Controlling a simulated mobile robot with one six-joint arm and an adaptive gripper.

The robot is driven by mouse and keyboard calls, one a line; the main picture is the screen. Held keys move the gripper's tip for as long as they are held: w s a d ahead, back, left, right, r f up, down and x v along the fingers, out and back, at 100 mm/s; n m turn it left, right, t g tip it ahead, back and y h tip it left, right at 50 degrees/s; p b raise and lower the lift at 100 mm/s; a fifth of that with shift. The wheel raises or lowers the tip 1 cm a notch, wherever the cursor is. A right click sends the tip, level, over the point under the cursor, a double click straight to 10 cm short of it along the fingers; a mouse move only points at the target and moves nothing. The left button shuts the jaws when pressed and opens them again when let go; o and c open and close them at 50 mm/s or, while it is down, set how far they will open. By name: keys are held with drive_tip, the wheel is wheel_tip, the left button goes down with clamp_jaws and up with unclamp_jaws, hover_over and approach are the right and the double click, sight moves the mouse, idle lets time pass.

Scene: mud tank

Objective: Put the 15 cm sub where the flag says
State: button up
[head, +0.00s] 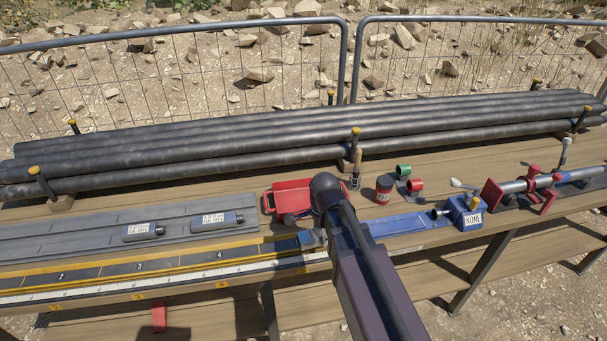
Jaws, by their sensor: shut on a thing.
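Two grey-blue subs lie on the grey mat (100,238), the left sub (140,232) and the right sub (214,222). Each has a white label too small to read surely. My gripper (312,238) is low over the blue strip (405,224), largely hidden behind my arm. It is shut on a piece that is mostly hidden; I cannot read its size. The blue block with a white sign reading NONE (473,219) stands at the strip's right end, with a small metal fitting beside it.
A numbered yellow-edged ruler (120,270) runs along the bench front. A red tray (285,193), a red can (383,189), and green (403,171) and red (415,185) rings lie mid-bench. Red clamps hold a rod (515,187) at right. Long dark pipes (230,140) line the back.

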drive_tip(key=w+a+r+p, duration=0.2)
drive_tip(key=w+a, duration=0.1)
drive_tip(key=w, duration=0.7)
drive_tip(key=w+a+r+m+p, duration=0.1)
drive_tip(key=w+a+r+p, duration=0.1)
drive_tip(key=w, duration=0.8)
drive_tip(key=shift+a+r+m+p, duration=0.3)
drive_tip(key=shift+a+r+p, duration=0.15)
drive_tip(key=shift+a, duration=0.25)
drive_tip(key=shift+f, duration=0.2)
wheel_tip(320, 180, down, 8)
drive_tip(key=b, duration=0.8)
drive_tip(key=shift+f+b, duration=0.1)
drive_tip(key=shift+b, duration=0.25)
drive_tip(key=shift+w+f+b, duration=0.1)
drive_tip(key=shift+f+b, duration=0.2)
drive_tip(key=o, duration=1.2)
